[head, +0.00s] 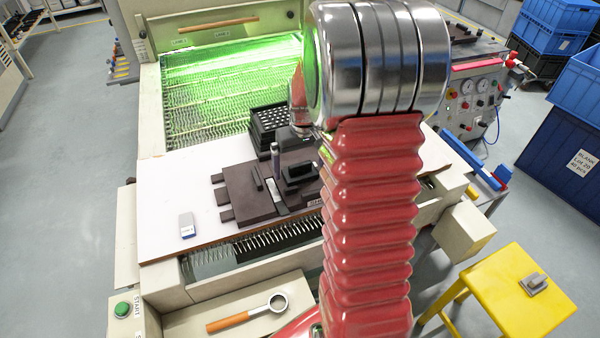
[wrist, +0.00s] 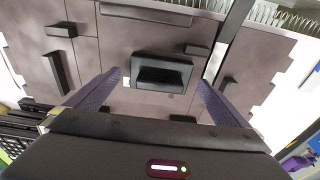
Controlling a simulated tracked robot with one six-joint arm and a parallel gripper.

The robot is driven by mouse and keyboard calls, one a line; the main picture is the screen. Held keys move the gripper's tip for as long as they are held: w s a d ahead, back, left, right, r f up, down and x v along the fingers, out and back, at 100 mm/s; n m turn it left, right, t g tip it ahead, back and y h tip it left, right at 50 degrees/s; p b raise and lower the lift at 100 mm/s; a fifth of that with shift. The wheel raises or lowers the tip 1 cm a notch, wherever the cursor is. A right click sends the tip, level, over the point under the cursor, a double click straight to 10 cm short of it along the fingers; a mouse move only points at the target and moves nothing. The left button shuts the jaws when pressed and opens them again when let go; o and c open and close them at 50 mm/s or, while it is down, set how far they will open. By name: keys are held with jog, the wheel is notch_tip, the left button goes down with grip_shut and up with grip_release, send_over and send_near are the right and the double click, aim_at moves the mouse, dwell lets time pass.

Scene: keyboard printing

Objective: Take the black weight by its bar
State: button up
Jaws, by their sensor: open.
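The black weight (head: 298,172) sits on the dark brown plates (head: 243,190) on the white board, just left of my red arm in the head view. In the wrist view the black weight (wrist: 160,72) lies between my two purple fingers, with its bar across it. My gripper (wrist: 159,77) is open above it, one finger to each side, and holds nothing. I cannot tell whether the fingers are level with the bar. In the head view my arm hides part of the gripper and of the plates.
Dark raised bars (wrist: 55,72) stand on the plates around the weight. A black crate (head: 268,122) stands behind, by the green-lit mesh (head: 225,95). A small white and blue block (head: 187,225) lies on the white board (head: 165,185), whose left part is otherwise clear.

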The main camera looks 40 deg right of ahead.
jog(key=shift+w+f, duration=0.1)
jog(key=shift+f, duration=0.6)
jog(key=shift+c, duration=0.5)
jog(key=shift+r, duration=0.1)
jog(key=c, duration=1.4)
